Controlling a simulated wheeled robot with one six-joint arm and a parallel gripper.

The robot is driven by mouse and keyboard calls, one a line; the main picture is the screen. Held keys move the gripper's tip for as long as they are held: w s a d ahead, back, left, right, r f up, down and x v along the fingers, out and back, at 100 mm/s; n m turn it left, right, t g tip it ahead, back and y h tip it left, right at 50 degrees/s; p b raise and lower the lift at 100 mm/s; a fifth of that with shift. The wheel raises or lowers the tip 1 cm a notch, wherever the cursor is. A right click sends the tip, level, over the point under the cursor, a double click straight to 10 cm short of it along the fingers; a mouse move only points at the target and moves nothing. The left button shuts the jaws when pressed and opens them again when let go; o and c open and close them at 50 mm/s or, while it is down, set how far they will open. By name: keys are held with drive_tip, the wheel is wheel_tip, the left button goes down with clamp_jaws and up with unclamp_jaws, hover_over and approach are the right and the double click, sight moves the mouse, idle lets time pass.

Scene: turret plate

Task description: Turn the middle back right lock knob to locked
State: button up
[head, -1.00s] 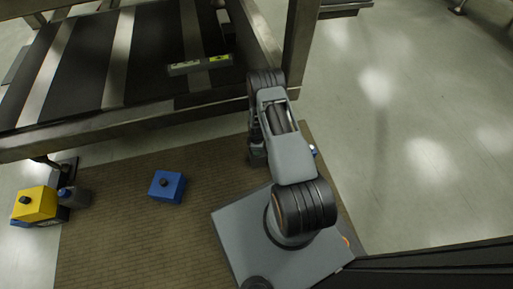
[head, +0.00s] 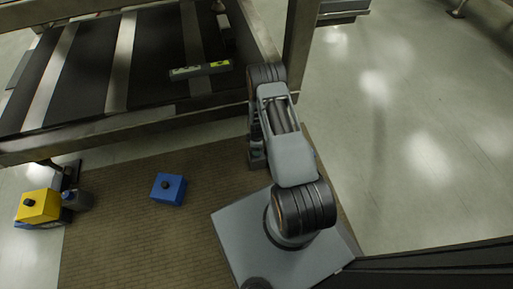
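I cannot make out the turret plate or its middle back right lock knob in the head view. A blue box (head: 168,189) with a black knob on top sits on the brown mat. A yellow box (head: 39,205), also with a black knob, stands at the far left. I cannot tell whether either knob is a lock knob. My arm rises from my grey base and folds down beside the bench. Its lower links show near the bench's front right corner, apart from both boxes. My gripper's fingers are hidden, so its opening and any contact do not show.
A metal-framed bench (head: 120,140) with a dark, light-striped top fills the upper left, close to my arm. A small bar with a yellow-green label (head: 200,69) lies near its front edge. The brown mat (head: 110,240) is mostly clear. Open glossy floor (head: 420,150) lies right.

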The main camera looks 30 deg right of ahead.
wheel_tip(320, 180, up, 9)
drive_tip(key=p, duration=0.2)
drive_tip(key=shift+f+p, duration=0.15)
drive_tip(key=shift+p, duration=0.25)
drive_tip(key=a+r+m+t+p, duration=0.15)
drive_tip(key=r+p, duration=0.65)
drive_tip(key=r, duration=1.1)
drive_tip(key=a+r+m+p, duration=0.3)
drive_tip(key=r+p, duration=0.4)
drive_tip(key=r, duration=1.2)
drive_tip(key=s+a+r+m+p, duration=0.1)
drive_tip(key=s+r+p, duration=0.4)
drive_tip(key=r, duration=0.6)
drive_tip(key=s+a+r+m+t+p, duration=0.1)
drive_tip(key=s+r+m+p, duration=0.3)
drive_tip(key=r, duration=0.8)
drive_tip(key=s+a+r+m+t+p, duration=0.1)
drive_tip(key=s+a+r+m+p, duration=0.1)
drive_tip(key=s+r+p, duration=0.5)
wheel_tip(320, 180, up, 6)
drive_tip(key=shift+a+f+p, duration=0.25)
drive_tip(key=shift+a+p, duration=0.4)
drive_tip(key=shift+p, duration=0.2)
drive_tip(key=shift+m, duration=0.25)
